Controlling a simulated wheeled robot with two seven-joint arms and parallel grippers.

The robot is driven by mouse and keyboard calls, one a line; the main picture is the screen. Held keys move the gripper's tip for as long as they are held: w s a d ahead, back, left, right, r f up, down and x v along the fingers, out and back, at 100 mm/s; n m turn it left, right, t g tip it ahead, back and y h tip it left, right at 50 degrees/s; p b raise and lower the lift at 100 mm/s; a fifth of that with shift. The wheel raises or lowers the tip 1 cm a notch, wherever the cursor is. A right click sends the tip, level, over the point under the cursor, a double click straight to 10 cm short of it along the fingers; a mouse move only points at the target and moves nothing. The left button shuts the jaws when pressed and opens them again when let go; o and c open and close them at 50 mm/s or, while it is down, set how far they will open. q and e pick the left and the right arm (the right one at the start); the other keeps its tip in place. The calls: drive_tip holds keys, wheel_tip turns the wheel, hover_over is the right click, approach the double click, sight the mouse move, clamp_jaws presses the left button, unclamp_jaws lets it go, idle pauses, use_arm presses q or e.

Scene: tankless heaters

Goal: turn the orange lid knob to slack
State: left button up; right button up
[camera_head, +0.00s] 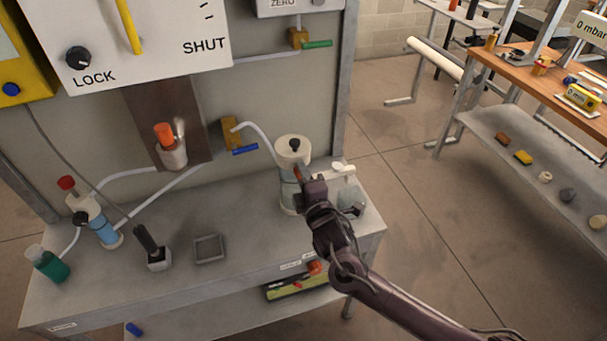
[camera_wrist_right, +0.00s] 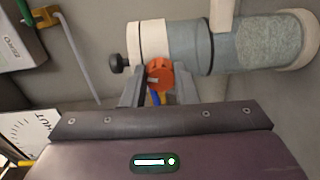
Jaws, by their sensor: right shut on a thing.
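The orange lid knob (camera_wrist_right: 160,75) sits on the side of a canister (camera_wrist_right: 180,47) with a cream lid and grey body. In the wrist view it lies between the two fingertips of my right gripper (camera_wrist_right: 159,88), which is shut on it. A little blue shows just below the knob. In the head view the canister (camera_head: 288,198) stands upright on the bench, and my right gripper (camera_head: 303,181) reaches its right side. Only a sliver of the knob (camera_head: 297,173) shows there. My left gripper is not in view.
A clear jar (camera_head: 349,196) stands close right of my gripper. Another orange-capped fitting (camera_head: 164,131) is on the back panel. A black-handled tool (camera_head: 150,247) and a square tray (camera_head: 209,249) stand on the bench (camera_head: 250,270). The bench middle is mostly clear.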

drive_tip(key=shift+n, duration=0.6)
drive_tip(key=o, duration=1)
drive_tip(key=b+v, duration=0.1)
drive_tip(key=v, duration=0.6)
drive_tip(key=shift+s, duration=0.4)
